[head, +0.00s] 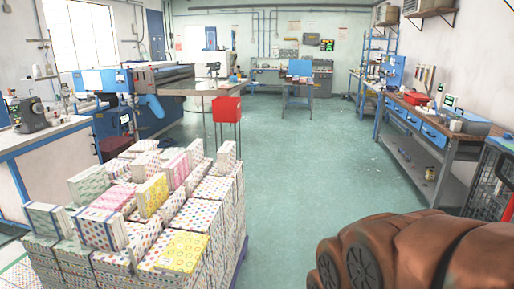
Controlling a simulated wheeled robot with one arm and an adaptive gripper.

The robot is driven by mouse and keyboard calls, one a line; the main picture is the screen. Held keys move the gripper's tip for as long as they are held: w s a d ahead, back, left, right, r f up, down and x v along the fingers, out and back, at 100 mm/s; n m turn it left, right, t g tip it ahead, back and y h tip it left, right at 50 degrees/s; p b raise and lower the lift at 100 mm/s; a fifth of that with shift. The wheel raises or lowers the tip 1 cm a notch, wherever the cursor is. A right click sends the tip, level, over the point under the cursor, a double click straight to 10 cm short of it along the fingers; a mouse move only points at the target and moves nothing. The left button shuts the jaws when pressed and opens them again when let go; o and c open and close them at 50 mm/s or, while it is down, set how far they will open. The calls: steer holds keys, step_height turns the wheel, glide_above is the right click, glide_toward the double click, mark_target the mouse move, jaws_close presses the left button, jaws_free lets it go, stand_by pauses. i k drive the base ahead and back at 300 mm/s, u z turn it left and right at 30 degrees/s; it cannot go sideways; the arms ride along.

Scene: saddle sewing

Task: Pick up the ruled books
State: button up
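Books with patterned covers (207,216) stand packed in a large block at the lower left of the head view. Many have coloured dots on white. On top lie looser books: a yellow one (152,194), a pink one (113,197), a green-patterned one (90,184) and a flat yellow one (183,252) near the front. Some stand upright, others lean or lie flat. The covers do not show which books are ruled. My gripper is not in view.
A red box on a stand (227,109) is just behind the books. A workbench with blue drawers (434,133) runs along the right wall. A brown, rounded, leathery shape (412,252) fills the lower right; I cannot tell what it is. The green floor (310,165) between is clear.

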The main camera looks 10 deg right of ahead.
mark_target(226, 155)
steer(key=z, duration=0.7)
steer(key=i, duration=2.95)
steer(key=u, duration=1.3)
steer(key=i, duration=0.55)
steer(key=u, duration=0.6)
